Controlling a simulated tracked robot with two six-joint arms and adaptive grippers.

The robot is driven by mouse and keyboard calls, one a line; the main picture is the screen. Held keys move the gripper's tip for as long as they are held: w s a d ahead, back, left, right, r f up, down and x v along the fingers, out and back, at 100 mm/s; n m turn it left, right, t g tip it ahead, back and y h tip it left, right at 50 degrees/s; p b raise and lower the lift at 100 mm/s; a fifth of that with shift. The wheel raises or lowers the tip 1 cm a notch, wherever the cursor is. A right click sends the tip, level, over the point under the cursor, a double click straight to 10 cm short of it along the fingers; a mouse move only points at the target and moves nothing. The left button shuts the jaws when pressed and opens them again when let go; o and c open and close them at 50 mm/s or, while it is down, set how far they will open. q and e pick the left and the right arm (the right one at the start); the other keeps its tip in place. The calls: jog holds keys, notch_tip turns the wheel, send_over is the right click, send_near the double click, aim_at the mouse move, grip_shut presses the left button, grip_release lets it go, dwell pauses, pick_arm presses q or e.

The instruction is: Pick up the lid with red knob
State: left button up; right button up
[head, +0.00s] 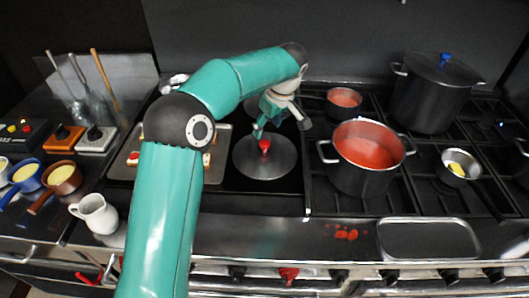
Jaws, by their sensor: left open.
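The lid with red knob (264,168) is a round grey metal lid lying flat on the dark stove surface in the middle of the head view. Its red knob (265,146) points up. My left gripper (279,127) is open and empty, just above and behind the knob, apart from it as far as I can tell. My left arm reaches over from the front and bends down to it. My right gripper is not in view.
A steel pot of red sauce (368,152) stands right of the lid. A tall lidded pot with a blue knob (432,95) is behind it. A tray (210,172) lies left, partly behind my arm. A white jug (96,213) and an empty metal tray (430,239) are nearer the front.

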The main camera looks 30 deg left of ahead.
aim_at(265, 142)
pick_arm(q)
jog(key=x, duration=0.3)
jog(key=shift+s, duration=0.1)
jog(key=x, duration=0.1)
jog(key=p+x, duration=0.2)
jog(key=x, duration=0.1)
jog(key=shift+d+f, duration=0.2)
jog(key=shift+d, duration=0.15)
jog(key=shift+a+f, duration=0.15)
jog(key=shift+f, duration=0.35)
jog(key=shift+w, duration=0.2)
grip_shut()
